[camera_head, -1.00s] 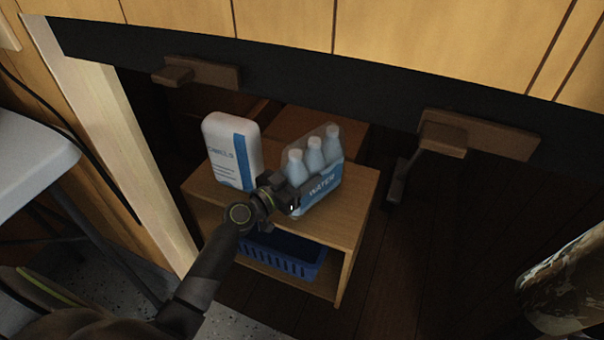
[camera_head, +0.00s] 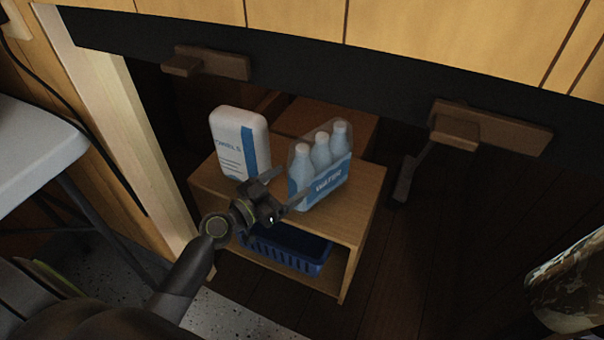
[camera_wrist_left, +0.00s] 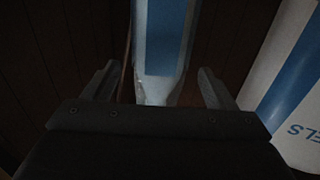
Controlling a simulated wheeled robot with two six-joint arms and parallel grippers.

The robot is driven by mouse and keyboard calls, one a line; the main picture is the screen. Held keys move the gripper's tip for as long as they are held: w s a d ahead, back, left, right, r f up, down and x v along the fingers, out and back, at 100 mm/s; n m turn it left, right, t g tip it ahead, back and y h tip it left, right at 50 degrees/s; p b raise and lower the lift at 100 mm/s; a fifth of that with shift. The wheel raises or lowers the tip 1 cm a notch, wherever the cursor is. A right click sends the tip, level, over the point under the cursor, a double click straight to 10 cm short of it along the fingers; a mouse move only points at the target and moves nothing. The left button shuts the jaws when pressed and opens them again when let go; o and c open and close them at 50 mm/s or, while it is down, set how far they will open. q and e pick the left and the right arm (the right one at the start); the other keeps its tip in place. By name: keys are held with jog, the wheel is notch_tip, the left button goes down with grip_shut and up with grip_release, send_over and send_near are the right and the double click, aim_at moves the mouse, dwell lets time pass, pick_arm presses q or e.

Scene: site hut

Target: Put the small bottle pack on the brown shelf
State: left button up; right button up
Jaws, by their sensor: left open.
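The small bottle pack (camera_head: 321,180) has several pale bottles in a clear wrap with a blue "WATER" band. It stands upright on top of the brown shelf (camera_head: 352,222), near its right side. My left gripper (camera_head: 284,190) is open just in front and to the left of the pack. In the left wrist view the pack's end (camera_wrist_left: 163,45) lies ahead, between the lines of the two open fingers (camera_wrist_left: 160,88). The fingers do not grip it. My right gripper is not in view.
A white towel pack (camera_head: 240,145) with a blue stripe stands left of the bottles on the shelf. A blue basket (camera_head: 290,252) sits in the lower compartment. A dark beam with wooden blocks (camera_head: 490,130) crosses above. A white stool (camera_head: 35,150) is at left.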

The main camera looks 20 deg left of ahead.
pick_arm(q)
jog(key=v, duration=0.4)
jog(key=shift+s+a+b, duration=0.2)
jog(key=shift+s+b, duration=0.1)
jog(key=shift+s, duration=0.1)
